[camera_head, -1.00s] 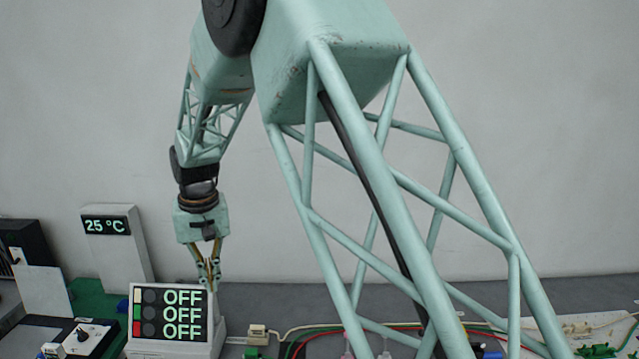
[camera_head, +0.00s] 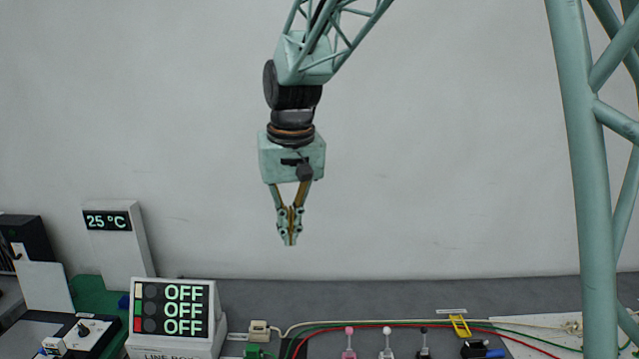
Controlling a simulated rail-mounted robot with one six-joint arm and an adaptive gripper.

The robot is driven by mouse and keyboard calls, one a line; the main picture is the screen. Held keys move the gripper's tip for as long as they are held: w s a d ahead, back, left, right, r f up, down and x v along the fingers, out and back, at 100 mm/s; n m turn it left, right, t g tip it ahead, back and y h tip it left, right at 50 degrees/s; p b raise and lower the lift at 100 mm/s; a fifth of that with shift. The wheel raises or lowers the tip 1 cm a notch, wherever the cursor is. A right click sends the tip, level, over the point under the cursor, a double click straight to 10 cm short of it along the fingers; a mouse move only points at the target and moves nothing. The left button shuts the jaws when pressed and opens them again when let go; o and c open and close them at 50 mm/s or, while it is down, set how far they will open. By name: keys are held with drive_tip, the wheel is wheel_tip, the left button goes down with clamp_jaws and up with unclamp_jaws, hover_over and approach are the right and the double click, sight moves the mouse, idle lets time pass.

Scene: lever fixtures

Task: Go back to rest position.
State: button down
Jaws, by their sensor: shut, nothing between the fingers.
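My gripper (camera_head: 290,241) hangs in the air, pointing down, in the middle of the view against the grey wall. Its fingers are shut with nothing between them. It is well above the bench and touches nothing. The fingertips are to the upper right of the sign box (camera_head: 172,312), which reads OFF on three rows.
A 25 °C display (camera_head: 110,222) stands at the left back. Several small levers, with pink (camera_head: 349,340), white (camera_head: 387,341) and black (camera_head: 424,342) knobs, stand at the front right. A yellow piece (camera_head: 460,326) and cables lie behind them. A knob panel (camera_head: 83,331) is front left.

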drive_tip(key=s+d+r+m+t+b, duration=0.1)
drive_tip(key=s+d+r, duration=0.2)
drive_tip(key=s+d, duration=0.5)
drive_tip(key=s+d+r+b, duration=0.1)
drive_tip(key=s+d+r, duration=0.2)
drive_tip(key=s+d, duration=0.55)
drive_tip(key=s+d+f+m+b, duration=0.1)
drive_tip(key=s+d, duration=0.3)
drive_tip(key=s, duration=0.4)
drive_tip(key=s+d+f+b, duration=0.1)
drive_tip(key=s+d+f, duration=0.2)
drive_tip(key=s, duration=0.5)
drive_tip(key=s+d+f+m+t+b, duration=0.1)
drive_tip(key=s+d+f, duration=0.2)
drive_tip(key=s, duration=0.5)
drive_tip(key=shift+d+m+h+b, duration=0.3)
drive_tip(key=shift+d+h+b, duration=0.1)
drive_tip(key=shift+d, duration=0.45)
drive_tip(key=shift+w, duration=0.15)
